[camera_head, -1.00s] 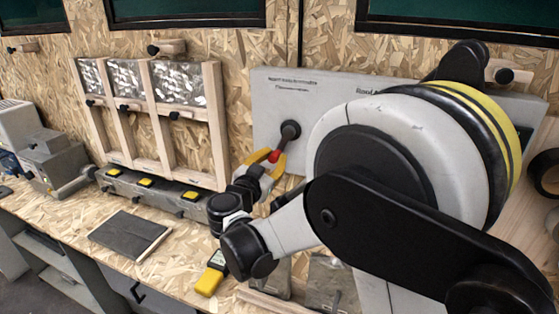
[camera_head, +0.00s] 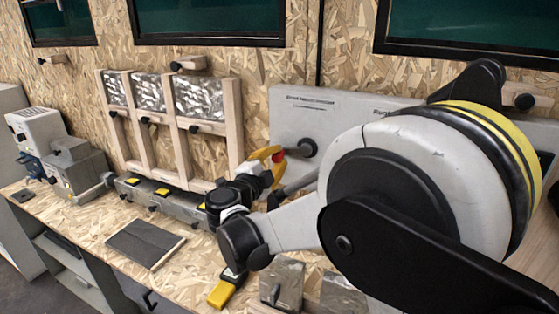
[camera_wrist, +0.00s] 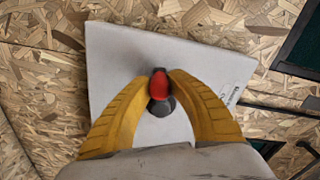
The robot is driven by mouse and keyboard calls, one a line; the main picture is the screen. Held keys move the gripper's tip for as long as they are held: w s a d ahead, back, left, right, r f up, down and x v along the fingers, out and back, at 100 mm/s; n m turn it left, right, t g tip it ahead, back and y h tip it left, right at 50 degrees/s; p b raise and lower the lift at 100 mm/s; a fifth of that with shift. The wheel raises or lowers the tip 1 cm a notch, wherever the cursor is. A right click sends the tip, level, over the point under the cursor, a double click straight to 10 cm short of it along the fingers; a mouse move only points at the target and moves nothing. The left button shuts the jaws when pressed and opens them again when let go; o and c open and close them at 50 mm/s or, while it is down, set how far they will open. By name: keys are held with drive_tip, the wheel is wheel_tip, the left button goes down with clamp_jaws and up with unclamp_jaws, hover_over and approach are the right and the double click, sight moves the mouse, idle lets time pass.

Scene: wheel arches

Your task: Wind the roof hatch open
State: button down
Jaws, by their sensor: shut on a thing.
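A grey panel (camera_head: 290,104) on the wall carries small dark lettering, too small to read fully, and a dark round hub (camera_head: 307,148). A red crank knob (camera_head: 279,157) sits to the left of and slightly below the hub. My gripper (camera_head: 277,155), with yellow fingers, is shut on the red knob. In the wrist view the red knob (camera_wrist: 159,84) lies between the fingertips (camera_wrist: 160,78), with the dark hub (camera_wrist: 160,106) just below it and the panel (camera_wrist: 112,60) behind. The crank's arm is mostly hidden. My arm covers much of the panel's right part.
A wooden frame (camera_head: 235,120) with shiny packs stands left of the panel. Below are a grey strip with yellow parts (camera_head: 163,191), a dark flat pad (camera_head: 146,243) and a yellow handheld device (camera_head: 222,292) on the bench. Windows (camera_head: 210,18) lie above.

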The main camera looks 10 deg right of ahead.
drive_tip(key=shift+a+r+m, duration=0.1)
drive_tip(key=shift+r+m, duration=0.5)
drive_tip(key=shift+m, duration=0.4)
drive_tip(key=c, duration=1.2)
unclamp_jaws()
drive_tip(key=v, duration=1.2)
